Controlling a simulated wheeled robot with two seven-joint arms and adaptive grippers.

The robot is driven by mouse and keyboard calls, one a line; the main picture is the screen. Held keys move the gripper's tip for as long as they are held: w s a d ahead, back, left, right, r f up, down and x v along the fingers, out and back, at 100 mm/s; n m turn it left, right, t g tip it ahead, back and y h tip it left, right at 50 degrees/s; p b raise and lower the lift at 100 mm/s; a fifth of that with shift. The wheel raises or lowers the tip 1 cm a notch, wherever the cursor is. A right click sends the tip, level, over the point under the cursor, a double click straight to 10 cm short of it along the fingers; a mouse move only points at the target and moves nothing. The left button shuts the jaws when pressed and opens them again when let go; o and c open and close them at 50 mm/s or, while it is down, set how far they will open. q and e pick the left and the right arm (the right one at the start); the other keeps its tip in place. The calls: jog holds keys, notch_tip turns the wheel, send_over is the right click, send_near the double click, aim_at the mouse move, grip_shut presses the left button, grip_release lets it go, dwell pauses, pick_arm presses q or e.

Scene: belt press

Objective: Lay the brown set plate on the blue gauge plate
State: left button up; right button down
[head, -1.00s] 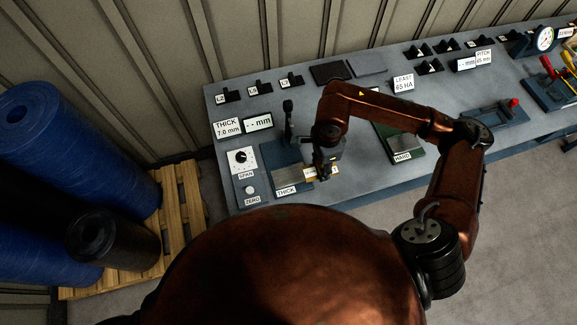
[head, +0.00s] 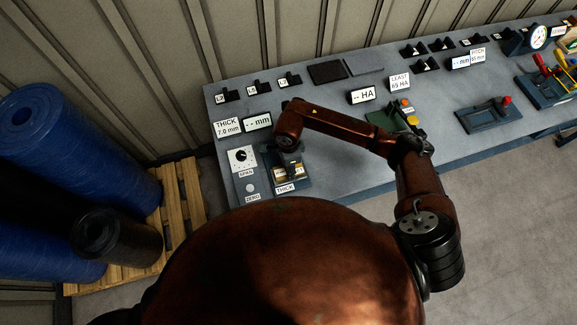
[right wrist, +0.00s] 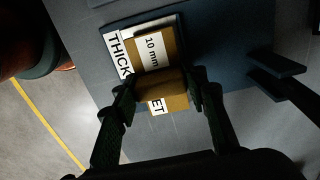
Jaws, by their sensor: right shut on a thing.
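The brown set plate (right wrist: 178,62), labelled 10 mm, is between the two fingers of my right gripper (right wrist: 161,90), which is shut on its raised brown grip. In the head view a small part of the plate (head: 279,171) shows beneath my right gripper (head: 291,175). The blue gauge plate (right wrist: 232,55) is under and around it in the right wrist view, beside the THICK label (right wrist: 118,55). In the head view the gauge plate (head: 304,182) is partly hidden by my arm. I cannot tell whether the plates touch. My left gripper is not in view.
A green hardness plate (head: 380,121) and a clamp-like tool (head: 490,113) lie to the right. The bench (head: 340,175) is bare in front of the hardness plate.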

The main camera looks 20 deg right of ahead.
jog(key=shift+f, duration=0.15)
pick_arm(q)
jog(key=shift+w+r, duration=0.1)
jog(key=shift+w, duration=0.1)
pick_arm(e)
jog(key=shift+f+b, duration=0.3)
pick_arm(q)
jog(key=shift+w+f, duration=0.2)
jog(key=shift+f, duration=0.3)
pick_arm(e)
jog(key=shift+f, duration=0.15)
pick_arm(q)
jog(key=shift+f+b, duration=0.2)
jog(key=shift+b, duration=0.25)
pick_arm(e)
jog(key=shift+f, duration=0.2)
jog(key=c, duration=1.2)
grip_release()
jog(key=shift+o, duration=0.2)
